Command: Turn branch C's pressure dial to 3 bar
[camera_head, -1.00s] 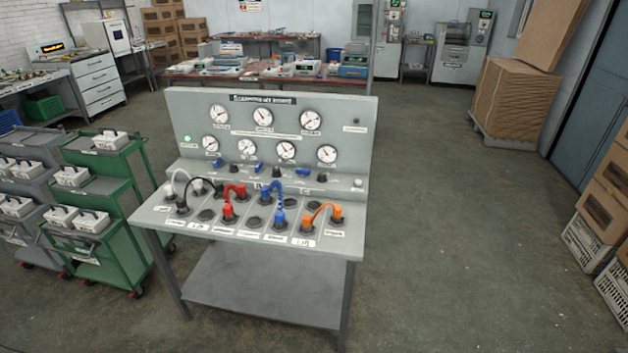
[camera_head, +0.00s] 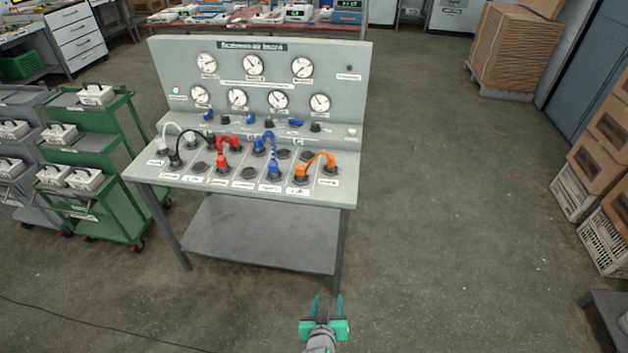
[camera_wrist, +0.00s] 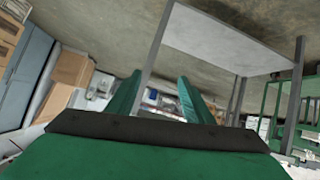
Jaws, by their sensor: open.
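The grey pneumatic board (camera_head: 345,110) stands on a metal bench in the head view, with several round white gauges on its upright panel. Below the gauges runs a row of blue levers and dark round knobs, among them a dark knob (camera_head: 315,127) at the right. The labels are too small to read, so I cannot tell which dial is branch C's. White, black, red, blue and orange hoses link sockets on the sloped top. My green gripper (camera_head: 327,304) is open and empty, in front of the bench and apart from it. In the wrist view its two fingers (camera_wrist: 160,98) are spread.
The bench has a lower shelf (camera_head: 258,235) and metal legs. Green trolleys (camera_head: 92,222) with white boxes stand at the left. Cartons (camera_head: 520,50) and crates (camera_head: 605,240) are at the right. The floor right of the bench is clear. A thin cable lies at the lower left.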

